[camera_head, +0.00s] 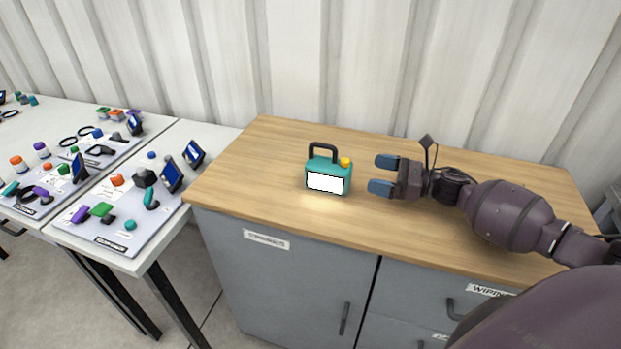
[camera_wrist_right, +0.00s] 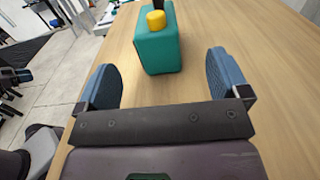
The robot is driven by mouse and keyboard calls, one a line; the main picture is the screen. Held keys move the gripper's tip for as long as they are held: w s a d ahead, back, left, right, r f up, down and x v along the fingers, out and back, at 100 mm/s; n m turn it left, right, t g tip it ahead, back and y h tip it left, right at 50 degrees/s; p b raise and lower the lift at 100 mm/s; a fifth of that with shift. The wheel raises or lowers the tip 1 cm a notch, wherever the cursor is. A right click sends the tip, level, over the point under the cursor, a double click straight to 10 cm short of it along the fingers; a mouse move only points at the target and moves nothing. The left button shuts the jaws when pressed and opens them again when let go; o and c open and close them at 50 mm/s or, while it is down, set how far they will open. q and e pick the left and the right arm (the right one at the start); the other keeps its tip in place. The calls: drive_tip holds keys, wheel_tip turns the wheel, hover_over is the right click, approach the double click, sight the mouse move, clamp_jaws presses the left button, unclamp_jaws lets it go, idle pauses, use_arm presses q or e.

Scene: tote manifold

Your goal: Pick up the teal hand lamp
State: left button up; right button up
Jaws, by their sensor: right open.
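The teal hand lamp (camera_head: 326,176) stands upright on the wooden cabinet top, with a black handle, a yellow knob and a lit white front panel. My right gripper (camera_head: 384,174) is open, just to the right of the lamp, its blue fingertips pointing at the lamp's side. They are apart from it. In the right wrist view the lamp (camera_wrist_right: 158,48) is ahead of the open fingers (camera_wrist_right: 165,82), between their lines, with its top partly cut off by the frame edge. My left gripper is not in view.
The wooden top (camera_head: 262,160) is clear around the lamp. A grey cabinet (camera_head: 285,275) with drawers stands below it. To the left, white tables (camera_head: 208,135) hold boards (camera_head: 128,225) with several small coloured parts and screens. A corrugated white wall (camera_head: 350,60) is behind.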

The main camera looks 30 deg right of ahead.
sight(337, 165)
drive_tip(key=x, duration=0.5)
drive_tip(key=shift+a, duration=0.1)
drive_tip(key=x, duration=0.4)
drive_tip(key=shift+a+r+p, duration=0.25)
drive_tip(key=shift+a+p, duration=0.05)
drive_tip(key=shift+p, duration=0.1)
drive_tip(key=shift+w+a+f, duration=0.1)
drive_tip(key=shift+w+a, duration=0.25)
drive_tip(key=shift+w, duration=0.05)
drive_tip(key=c, duration=1.2)
